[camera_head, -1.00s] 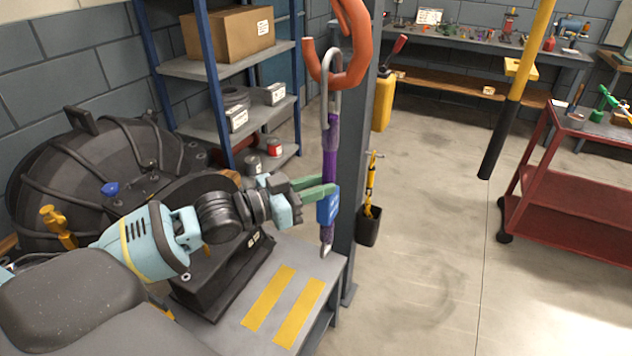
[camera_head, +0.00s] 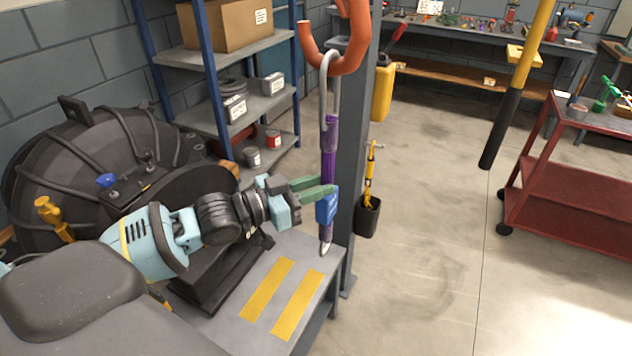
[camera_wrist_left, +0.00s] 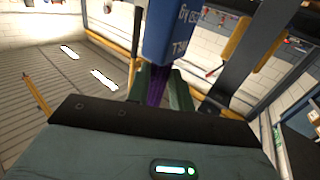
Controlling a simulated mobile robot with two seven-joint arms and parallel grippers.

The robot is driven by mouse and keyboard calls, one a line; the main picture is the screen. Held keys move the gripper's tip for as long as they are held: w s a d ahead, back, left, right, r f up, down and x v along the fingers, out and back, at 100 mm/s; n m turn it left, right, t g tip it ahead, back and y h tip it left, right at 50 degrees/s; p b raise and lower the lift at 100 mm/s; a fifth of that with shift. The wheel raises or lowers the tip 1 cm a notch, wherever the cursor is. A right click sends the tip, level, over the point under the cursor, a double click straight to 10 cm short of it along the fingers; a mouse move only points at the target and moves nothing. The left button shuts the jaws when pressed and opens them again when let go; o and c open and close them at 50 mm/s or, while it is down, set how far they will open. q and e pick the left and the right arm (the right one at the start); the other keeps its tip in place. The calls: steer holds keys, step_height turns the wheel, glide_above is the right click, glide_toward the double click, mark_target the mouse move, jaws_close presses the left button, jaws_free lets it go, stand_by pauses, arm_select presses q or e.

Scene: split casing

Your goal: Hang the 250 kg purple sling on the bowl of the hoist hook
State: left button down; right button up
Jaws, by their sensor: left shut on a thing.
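The purple sling (camera_head: 329,160) hangs upright, with a long grey metal link at its top and a metal end at the bottom. A blue tag (camera_head: 326,207) sits on its lower part. The orange hoist hook (camera_head: 340,55) is at the top centre. The sling's link overlaps the hook's bowl in the head view; I cannot tell whether it bears on it. My left gripper (camera_head: 318,193) is shut on the sling near the tag. In the left wrist view the purple webbing (camera_wrist_left: 156,85) runs between the fingers, below the blue tag (camera_wrist_left: 172,30). My right gripper is out of view.
A grey post (camera_head: 355,130) stands right behind the sling. A grey bench with yellow stripes (camera_head: 297,305) lies below. Blue shelving (camera_head: 215,80) is behind left, a black domed casing (camera_head: 85,165) at left. A red cart (camera_head: 570,190) stands right; the floor between is clear.

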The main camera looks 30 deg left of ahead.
arm_select(q)
steer(key=shift+r, duration=0.15)
steer(key=c, duration=1.2)
jaws_free()
steer(key=shift+c, duration=0.2)
steer(key=shift+o, duration=0.5)
steer(key=shift+f, duration=0.2)
steer(key=v, duration=0.7)
steer(key=shift+s+a, duration=0.2)
steer(key=shift+s, duration=0.1)
